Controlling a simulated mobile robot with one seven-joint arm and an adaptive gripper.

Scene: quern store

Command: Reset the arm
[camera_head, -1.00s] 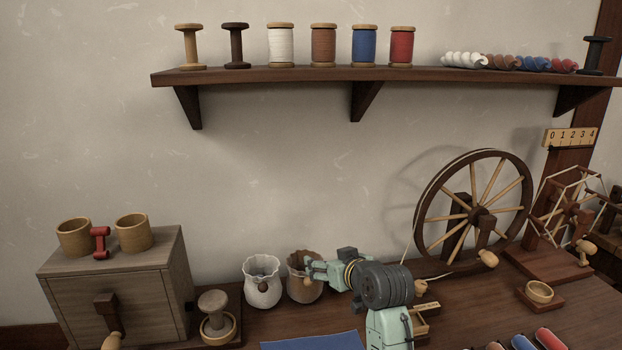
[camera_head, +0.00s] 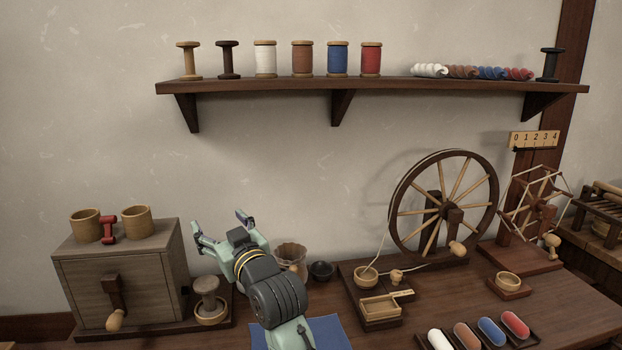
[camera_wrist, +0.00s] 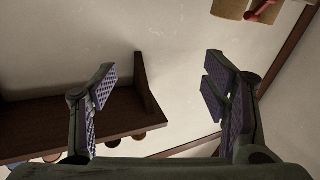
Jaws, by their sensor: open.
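My gripper (camera_head: 222,226) is raised above the table in the head view, its two fingers spread, open and empty. It points up and to the left, just right of the grey wooden box (camera_head: 118,280). In the wrist view the two padded fingers of my gripper (camera_wrist: 165,95) stand wide apart with only wall and shelf behind them. The brown fluted pot (camera_head: 291,257) is partly hidden behind my arm. The white fluted pot seen earlier does not show now.
The wall shelf (camera_head: 370,85) holds several spools. The spinning wheel (camera_head: 443,208) stands to the right. A tray of coloured rolls (camera_head: 480,332) lies at the front right. A blue mat (camera_head: 328,332) lies beneath my arm.

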